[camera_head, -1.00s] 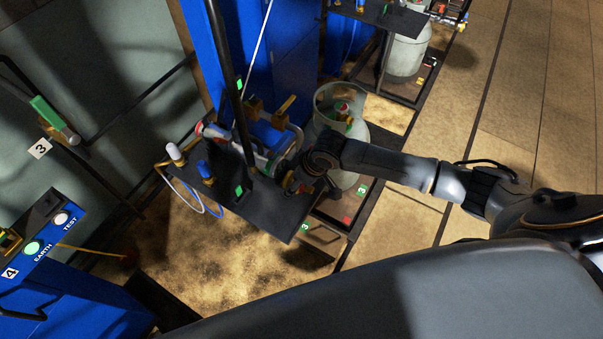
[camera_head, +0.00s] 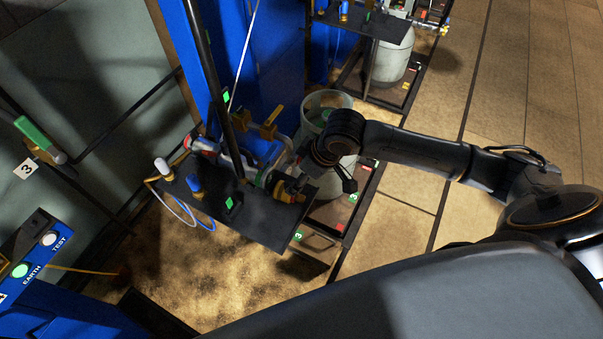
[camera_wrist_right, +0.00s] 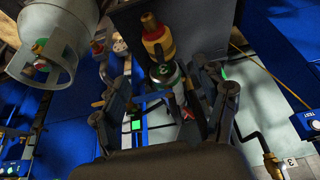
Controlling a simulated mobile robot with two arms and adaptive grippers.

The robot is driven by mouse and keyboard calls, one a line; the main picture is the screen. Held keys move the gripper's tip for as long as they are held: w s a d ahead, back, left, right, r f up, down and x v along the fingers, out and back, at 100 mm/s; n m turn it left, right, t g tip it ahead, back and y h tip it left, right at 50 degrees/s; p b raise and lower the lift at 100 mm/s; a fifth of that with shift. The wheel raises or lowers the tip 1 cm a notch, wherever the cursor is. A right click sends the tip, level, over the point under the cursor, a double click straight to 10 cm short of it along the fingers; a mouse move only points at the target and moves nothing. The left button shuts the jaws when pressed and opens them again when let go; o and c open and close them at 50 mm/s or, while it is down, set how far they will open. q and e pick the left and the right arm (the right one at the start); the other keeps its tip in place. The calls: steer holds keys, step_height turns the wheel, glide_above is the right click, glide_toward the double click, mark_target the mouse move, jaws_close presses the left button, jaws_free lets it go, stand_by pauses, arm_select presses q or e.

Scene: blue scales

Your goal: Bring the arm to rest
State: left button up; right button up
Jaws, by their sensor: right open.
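My right arm comes in from the right. Its gripper (camera_head: 319,180) is above the right end of a black shelf, with its fingers spread apart. In the right wrist view the open fingers (camera_wrist_right: 165,110) show on both sides of a brass fitting with a black-and-green round part (camera_wrist_right: 160,70). The fitting also shows on the shelf in the head view (camera_head: 287,189). I see no finger closed on it; whether one touches it is unclear. My left gripper is not in view.
The black shelf (camera_head: 255,228) carries a blue bottle-like part (camera_head: 195,186) and hoses. A black post (camera_head: 212,90) rises at the shelf. Tiled floor (camera_head: 500,150) is open to the right.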

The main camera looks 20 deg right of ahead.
stand_by(0.3)
steer(key=s+a+y, duration=0.1)
steer(key=s+a, duration=0.6)
steer(key=s+d+f+m+h, duration=0.25)
steer(key=s+d+m, duration=0.35)
steer(key=s+d, duration=0.45)
step_height(320, 180, down, 26)
steer(key=s+a+g+h, duration=0.1)
steer(key=s+a, duration=0.1)
steer(key=s, duration=0.1)
steer(key=s+d+f, duration=0.1)
steer(key=s+f, duration=0.7)
steer(key=s+d+f+g, duration=0.1)
steer(key=s+d+f, duration=0.1)
steer(key=s+f, duration=0.6)
steer(key=shift+s+d+n+g, duration=0.25)
steer(key=shift+n+g, duration=0.05)
steer(key=shift+n, duration=0.1)
